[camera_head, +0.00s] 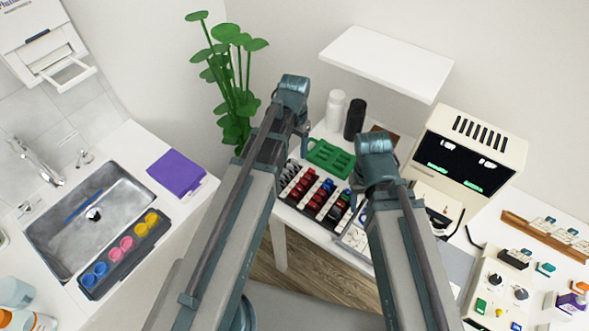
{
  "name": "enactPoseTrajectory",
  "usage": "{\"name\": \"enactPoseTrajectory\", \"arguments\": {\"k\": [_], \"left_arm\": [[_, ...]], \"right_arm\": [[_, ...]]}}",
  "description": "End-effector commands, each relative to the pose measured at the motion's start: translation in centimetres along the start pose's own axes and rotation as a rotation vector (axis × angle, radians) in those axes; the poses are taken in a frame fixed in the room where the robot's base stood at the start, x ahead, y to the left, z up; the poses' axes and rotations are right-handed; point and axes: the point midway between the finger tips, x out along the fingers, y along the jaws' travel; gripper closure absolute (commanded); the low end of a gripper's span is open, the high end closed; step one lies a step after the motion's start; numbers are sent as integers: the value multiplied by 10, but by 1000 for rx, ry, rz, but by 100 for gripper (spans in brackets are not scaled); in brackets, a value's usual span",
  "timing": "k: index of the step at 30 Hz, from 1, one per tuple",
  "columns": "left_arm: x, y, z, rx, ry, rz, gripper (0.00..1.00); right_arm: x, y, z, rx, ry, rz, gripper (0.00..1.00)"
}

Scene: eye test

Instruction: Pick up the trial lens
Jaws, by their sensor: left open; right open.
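A dark case (305,211) on the white table behind my arms holds rows of small red and black rimmed pieces, which look like trial lenses (307,181). I cannot tell which single lens is meant. My two arms rise from the bottom and cross in front of the table; the left one hides the case's left side, and the right one hides what lies right of it. I cannot make out either gripper; only arm links and joints show clearly.
A green tray (331,157), a white bottle (335,110) and a black bottle (355,119) stand behind the case. A cream-coloured device (471,149) stands to the right. A sink (60,228) and a purple box (176,172) are on the left counter. A white shelf (386,62) overhangs the table.

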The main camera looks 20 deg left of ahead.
Motion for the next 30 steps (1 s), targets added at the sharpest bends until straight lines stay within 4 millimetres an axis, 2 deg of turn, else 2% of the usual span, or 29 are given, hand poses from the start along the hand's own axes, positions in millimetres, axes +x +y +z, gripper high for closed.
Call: {"name": "enactPoseTrajectory", "arguments": {"k": [7, 18, 27, 30], "left_arm": [[9, 0, 0, 0, 0, 0, 35], [51, -1, 0, 0, 0, 0, 35], [51, -1, 0, 0, 0, 0, 35], [51, -1, 0, 0, 0, 0, 53]], "right_arm": [[9, -1, 0, 0, 0, 0, 50], [51, -5, -3, 0, 0, 0, 50], [50, -5, -3, 0, 0, 0, 50], [50, -5, -3, 0, 0, 0, 50]]}}
